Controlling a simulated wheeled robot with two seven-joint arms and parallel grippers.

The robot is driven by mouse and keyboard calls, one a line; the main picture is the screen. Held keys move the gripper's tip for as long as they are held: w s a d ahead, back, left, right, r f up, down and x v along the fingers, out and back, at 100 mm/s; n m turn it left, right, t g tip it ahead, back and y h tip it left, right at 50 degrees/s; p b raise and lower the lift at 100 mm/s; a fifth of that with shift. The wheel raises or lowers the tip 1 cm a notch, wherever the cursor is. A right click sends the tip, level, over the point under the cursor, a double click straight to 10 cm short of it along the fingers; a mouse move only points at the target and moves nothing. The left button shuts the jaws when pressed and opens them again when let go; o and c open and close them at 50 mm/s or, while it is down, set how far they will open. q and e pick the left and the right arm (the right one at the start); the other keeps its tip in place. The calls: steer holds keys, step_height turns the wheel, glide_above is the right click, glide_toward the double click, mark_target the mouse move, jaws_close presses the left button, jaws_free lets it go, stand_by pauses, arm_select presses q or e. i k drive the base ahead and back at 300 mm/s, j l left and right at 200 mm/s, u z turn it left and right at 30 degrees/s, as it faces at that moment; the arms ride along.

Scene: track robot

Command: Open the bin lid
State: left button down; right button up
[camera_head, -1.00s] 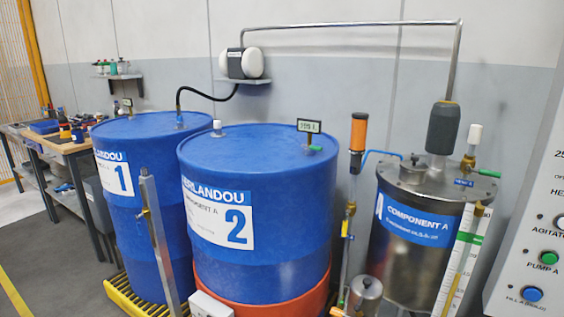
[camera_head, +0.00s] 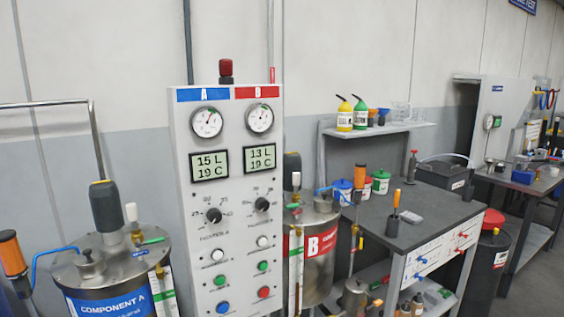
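A dark bin (camera_head: 484,268) stands at the right, beside the grey workbench. A red lid (camera_head: 493,219) shows at its top and appears to be down on it. The bin's left side is partly hidden by the workbench, and its bottom runs out of the frame. A red and white label (camera_head: 500,259) is on its side. Neither of my grippers is in view.
The grey workbench (camera_head: 425,215) holds bottles, small pots and tools. Left of it stand the red-labelled tank (camera_head: 318,254), the control panel (camera_head: 232,190) and the Component A tank (camera_head: 110,275). Another table (camera_head: 530,182) stands behind right. Some floor shows at the far right.

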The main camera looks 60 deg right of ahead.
mark_target(446, 170)
steer(key=z, duration=3.1)
steer(key=i+l+z, duration=0.4)
steer(key=i, duration=0.25)
steer(key=i+l+z, duration=0.25)
steer(key=i, duration=0.8)
steer(key=i+z, duration=0.3)
steer(key=i, duration=0.75)
steer(key=i+u, duration=0.2)
steer(key=i, duration=0.45)
steer(key=i+l+u, duration=0.25)
steer(key=i, duration=0.35)
steer(key=i+u, duration=0.7)
steer(key=u, duration=0.15)
steer(key=i+l+u, duration=0.1)
steer(key=i+u, duration=0.2)
steer(key=u, duration=0.15)
steer(key=i+l+u, duration=0.25)
steer(key=u, duration=0.2)
steer(key=i+l+u, duration=0.3)
steer(key=u, duration=0.15)
steer(key=l, duration=0.1)
